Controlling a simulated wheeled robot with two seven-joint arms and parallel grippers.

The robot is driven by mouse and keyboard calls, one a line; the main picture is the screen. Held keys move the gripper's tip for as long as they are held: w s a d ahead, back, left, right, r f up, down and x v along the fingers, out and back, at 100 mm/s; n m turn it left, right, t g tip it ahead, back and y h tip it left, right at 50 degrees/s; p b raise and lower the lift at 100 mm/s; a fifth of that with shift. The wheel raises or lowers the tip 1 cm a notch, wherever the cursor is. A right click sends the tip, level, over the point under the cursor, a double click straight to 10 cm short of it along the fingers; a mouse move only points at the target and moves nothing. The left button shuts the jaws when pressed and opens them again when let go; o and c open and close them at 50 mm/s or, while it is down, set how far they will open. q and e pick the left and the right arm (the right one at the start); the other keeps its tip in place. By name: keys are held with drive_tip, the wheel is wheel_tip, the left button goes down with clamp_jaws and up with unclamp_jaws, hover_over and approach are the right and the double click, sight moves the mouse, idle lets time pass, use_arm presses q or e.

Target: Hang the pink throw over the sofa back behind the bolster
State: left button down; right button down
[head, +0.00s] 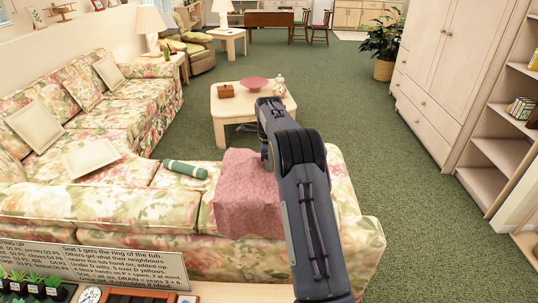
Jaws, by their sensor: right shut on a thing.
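The pink throw (246,195) lies draped over the floral sofa back (150,215), from the seat side over the top and down the near side. The green bolster (185,169) with pale bands lies on the sofa just left of the throw, apart from it. My right gripper (266,157) is at the throw's far right edge, shut on the throw. My right arm hides its fingertips and the throw's right side. My left gripper is not in view.
A low table (228,103) with a pink bowl (254,84), a wooden box and a jar stands beyond the sofa. Cream cushions (91,157) lie on the sofa. A sign (100,268) and small plants (35,285) stand in front. Green carpet is open to the right.

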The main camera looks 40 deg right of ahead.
sight(269, 178)
wheel_tip(269, 178, down, 6)
drive_tip(key=shift+f, duration=0.1)
wheel_tip(269, 178, down, 11)
drive_tip(key=b, duration=0.5)
drive_tip(key=shift+b, duration=0.4)
drive_tip(key=c, duration=1.1)
unclamp_jaws()
drive_tip(key=shift+o, duration=0.2)
drive_tip(key=shift+r, duration=0.25)
wheel_tip(269, 178, up, 8)
drive_tip(key=shift+f+b, duration=0.15)
drive_tip(key=shift+b, duration=0.6)
